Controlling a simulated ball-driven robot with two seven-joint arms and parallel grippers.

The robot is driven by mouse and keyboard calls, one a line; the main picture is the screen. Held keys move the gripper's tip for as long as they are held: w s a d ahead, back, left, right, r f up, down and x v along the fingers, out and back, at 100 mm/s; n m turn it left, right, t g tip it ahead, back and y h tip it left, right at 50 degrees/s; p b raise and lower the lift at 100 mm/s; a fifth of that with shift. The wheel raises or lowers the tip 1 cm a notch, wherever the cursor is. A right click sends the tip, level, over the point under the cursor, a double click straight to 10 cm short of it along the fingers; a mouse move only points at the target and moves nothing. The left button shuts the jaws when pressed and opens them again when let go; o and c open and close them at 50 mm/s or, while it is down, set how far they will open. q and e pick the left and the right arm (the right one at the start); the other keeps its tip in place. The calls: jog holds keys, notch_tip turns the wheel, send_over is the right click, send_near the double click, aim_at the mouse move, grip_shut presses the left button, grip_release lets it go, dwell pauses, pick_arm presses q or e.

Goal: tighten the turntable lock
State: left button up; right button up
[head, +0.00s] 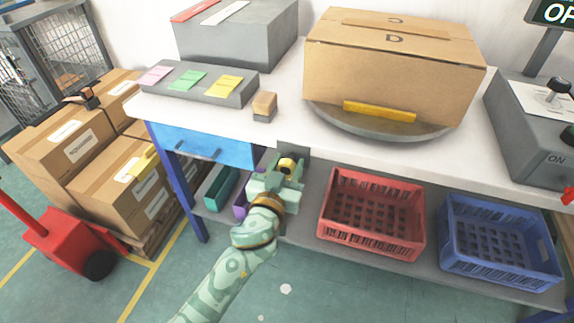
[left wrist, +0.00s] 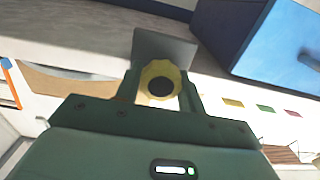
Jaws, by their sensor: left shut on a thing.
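The turntable lock is a yellow round knob (head: 287,163) with a dark centre, on a grey plate (head: 294,150) at the front edge of the table. My left gripper (head: 287,170) is shut on this knob. In the left wrist view the knob (left wrist: 160,84) sits between the two fingers of my left gripper (left wrist: 160,92), with the grey plate (left wrist: 165,47) behind it. The turntable (head: 378,126) is a grey disc on the table, with a large cardboard box (head: 390,75) on it. My right gripper is not in view.
A blue drawer (head: 205,144) is left of the lock, and it shows close by in the left wrist view (left wrist: 275,40). A red crate (head: 372,212) and a blue crate (head: 498,240) stand on the lower shelf. A small wooden block (head: 264,106) lies on the tabletop above.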

pick_arm(q)
jog(key=shift+m, duration=0.4)
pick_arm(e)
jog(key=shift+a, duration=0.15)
pick_arm(q)
jog(key=shift+m, duration=1)
jog(key=m, duration=0.2)
jog(key=shift+d+m, duration=0.1)
jog(key=shift+m, duration=0.2)
jog(key=m, duration=0.4)
jog(key=shift+f+m+p, duration=0.1)
jog(key=shift+m+p, duration=0.2)
jog(key=shift+p, duration=0.1)
jog(key=m, duration=0.4)
jog(key=shift+d+f+m, duration=0.1)
jog(key=shift+m, duration=0.2)
jog(key=m, duration=0.4)
jog(key=shift+s, duration=0.1)
jog(key=shift+f+m+p, duration=0.15)
jog(key=shift+m+p, duration=0.15)
jog(key=shift+m, duration=0.6)
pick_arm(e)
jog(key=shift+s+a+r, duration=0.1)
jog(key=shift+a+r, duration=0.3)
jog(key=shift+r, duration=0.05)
